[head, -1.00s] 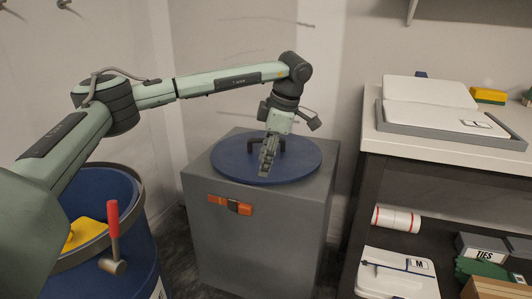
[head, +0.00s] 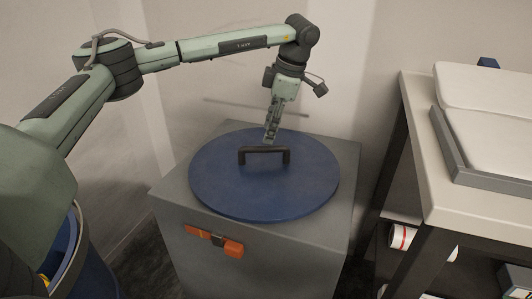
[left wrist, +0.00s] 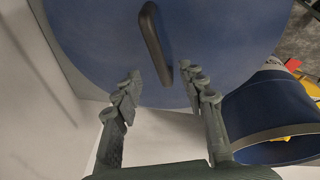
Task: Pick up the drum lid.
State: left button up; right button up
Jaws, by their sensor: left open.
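The drum lid (head: 230,185) is a round blue disc lying flat on a grey block, with a black bar handle (head: 264,149) standing up at its middle. My left gripper (head: 269,140) points down just behind and above the handle in the head view. In the left wrist view the lid (left wrist: 90,40) fills the upper part. There the handle (left wrist: 155,42) runs toward the gap between the two open fingers (left wrist: 160,82), with its near end close to them. The fingers hold nothing. My right gripper is not in view.
A blue drum (head: 88,270) stands at the lower left, also seen in the left wrist view (left wrist: 265,105). A bench (head: 460,205) with a grey tray (head: 480,175) stands at the right.

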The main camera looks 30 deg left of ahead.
aim_at(265, 147)
pick_arm(q)
jog(key=shift+w+a, duration=0.15)
jog(key=shift+w, duration=0.15)
jog(key=shift+w+a+f, duration=0.1)
jog(key=shift+a+f, duration=0.05)
jog(key=shift+f, duration=0.05)
jog(key=x, duration=0.6)
jog(key=shift+s+d+f+b, duration=0.2)
jog(key=shift+s+d+b, duration=0.05)
jog(key=shift+s+b, duration=0.1)
jog(key=shift+w+a+f, duration=0.1)
jog(key=shift+a+f, duration=0.05)
jog(key=shift+f, duration=0.3)
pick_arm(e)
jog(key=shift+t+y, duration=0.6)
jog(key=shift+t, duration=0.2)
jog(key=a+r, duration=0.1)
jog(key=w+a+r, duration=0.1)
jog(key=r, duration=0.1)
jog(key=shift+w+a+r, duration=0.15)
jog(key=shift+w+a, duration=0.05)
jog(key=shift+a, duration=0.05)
pick_arm(q)
grip_shut()
jog(key=shift+r, duration=0.1)
